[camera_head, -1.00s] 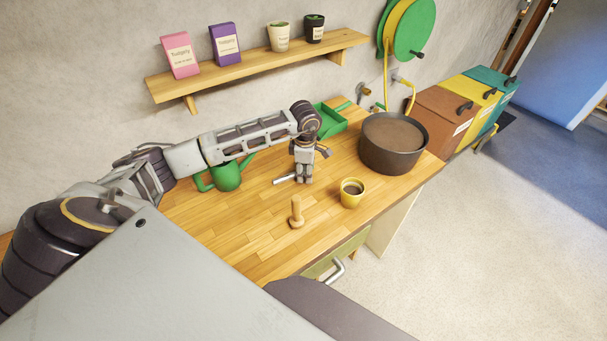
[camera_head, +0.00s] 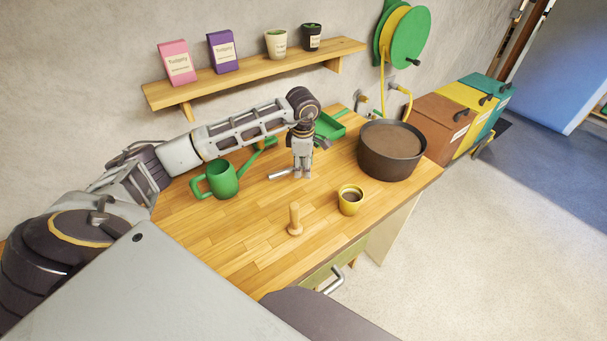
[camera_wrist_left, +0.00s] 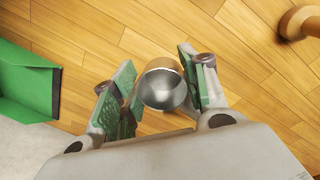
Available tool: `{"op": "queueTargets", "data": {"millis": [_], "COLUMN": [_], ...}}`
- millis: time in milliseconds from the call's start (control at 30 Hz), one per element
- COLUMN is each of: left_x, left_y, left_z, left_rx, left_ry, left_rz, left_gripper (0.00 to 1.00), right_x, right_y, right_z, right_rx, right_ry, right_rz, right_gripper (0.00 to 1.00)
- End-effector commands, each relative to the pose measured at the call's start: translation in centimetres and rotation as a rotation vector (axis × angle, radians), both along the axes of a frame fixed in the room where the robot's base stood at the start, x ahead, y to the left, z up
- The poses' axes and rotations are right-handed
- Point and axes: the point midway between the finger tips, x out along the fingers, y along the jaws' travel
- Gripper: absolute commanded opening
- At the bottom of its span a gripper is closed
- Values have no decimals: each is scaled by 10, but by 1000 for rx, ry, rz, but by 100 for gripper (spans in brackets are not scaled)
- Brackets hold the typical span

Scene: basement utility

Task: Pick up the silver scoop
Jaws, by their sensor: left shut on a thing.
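The silver scoop shows as a short metal handle (camera_head: 282,174) beside my left gripper (camera_head: 302,172) in the head view. In the left wrist view its round metal cup (camera_wrist_left: 163,92) sits between the two green-padded fingers of my left gripper (camera_wrist_left: 160,88). My left gripper is shut on the scoop and points down over the wooden bench (camera_head: 240,238). The scoop appears slightly above the bench top, but the gap is hard to judge. My right gripper is not in view.
A green watering can (camera_head: 222,180) stands left of the gripper. A wooden peg tool (camera_head: 295,220) and yellow cup (camera_head: 350,200) stand nearer the front. A dark soil pot (camera_head: 390,165) is right; a green tray (camera_head: 328,126) is behind. The front left bench is clear.

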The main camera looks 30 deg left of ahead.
Motion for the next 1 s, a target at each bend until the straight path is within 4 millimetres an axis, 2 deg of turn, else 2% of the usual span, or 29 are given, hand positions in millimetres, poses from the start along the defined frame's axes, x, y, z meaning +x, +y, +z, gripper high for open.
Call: {"op": "queueTargets", "data": {"millis": [200,400,1000], "left_x": [1,0,0], "left_y": [1,1,0], "left_z": [27,40,43], "left_rx": [0,0,0], "left_ry": [-2,-1,0], "left_rz": [2,1,1], "left_gripper": [20,20,20], "right_x": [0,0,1], "right_y": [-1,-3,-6], "right_z": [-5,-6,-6], "right_rx": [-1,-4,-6], "right_ry": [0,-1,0], "right_rz": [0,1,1], "right_gripper": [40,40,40]}}
